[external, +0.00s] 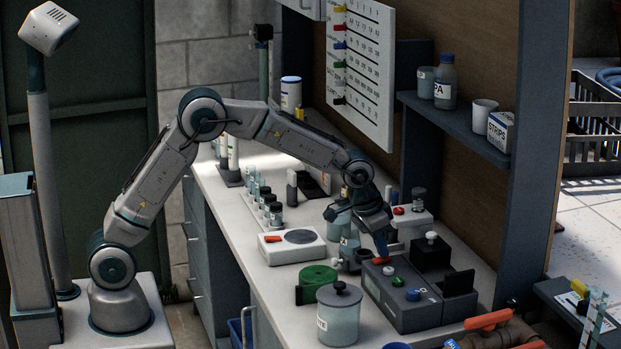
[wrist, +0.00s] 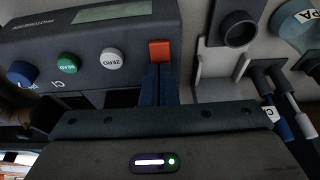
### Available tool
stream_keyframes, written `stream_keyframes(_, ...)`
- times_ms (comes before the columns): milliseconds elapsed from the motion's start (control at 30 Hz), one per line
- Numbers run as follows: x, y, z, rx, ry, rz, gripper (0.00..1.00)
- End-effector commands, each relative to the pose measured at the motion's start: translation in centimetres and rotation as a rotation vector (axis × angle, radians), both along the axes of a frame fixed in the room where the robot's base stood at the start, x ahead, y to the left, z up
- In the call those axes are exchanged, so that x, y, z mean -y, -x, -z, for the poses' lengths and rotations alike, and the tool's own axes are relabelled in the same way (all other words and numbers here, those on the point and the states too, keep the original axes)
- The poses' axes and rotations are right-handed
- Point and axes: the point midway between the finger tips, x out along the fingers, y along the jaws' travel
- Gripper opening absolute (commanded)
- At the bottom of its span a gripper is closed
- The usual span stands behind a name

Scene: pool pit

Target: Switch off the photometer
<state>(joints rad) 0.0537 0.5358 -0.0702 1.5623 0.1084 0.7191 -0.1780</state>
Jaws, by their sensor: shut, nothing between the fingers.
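The photometer (external: 405,312) is a dark grey box on the right part of the white bench. In the wrist view its labelled body (wrist: 60,38) shows a pale display (wrist: 112,12) with no readable figures. A blue button, a green READ button (wrist: 68,62) and a white ZERO button (wrist: 113,59) sit in a row. A red switch (wrist: 159,50) is at the end of the row. My gripper (external: 381,256) is shut and empty, pointing down at that end. Its blue fingertips (wrist: 160,70) are right at the red switch; I cannot tell whether they touch it. The fingers hide part of it.
A lidded grey pot (external: 339,316) and a green round object (external: 318,276) stand left of the photometer. A white device (external: 291,246) and small bottles are farther back. Bottles and a box stand on the wall shelf (external: 455,125). Red-handled valves (external: 487,320) are at front right.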

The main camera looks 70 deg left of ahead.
Motion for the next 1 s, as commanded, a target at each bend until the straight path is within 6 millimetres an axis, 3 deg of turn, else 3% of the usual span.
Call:
stream_keyframes(267, 0.0, 0.1, -0.8, 0.001, 0.0, 0.0, 0.0)
stream_keyframes(467, 0.0, 0.5, -4.5, 0.003, 0.001, -0.001, 0.0)
stream_keyframes(800, 0.0, 3.9, -9.9, 0.005, 0.0, 0.001, 0.0)
stream_keyframes(1000, 0.0, 5.1, -12.1, 0.002, 0.0, 0.001, 0.0)
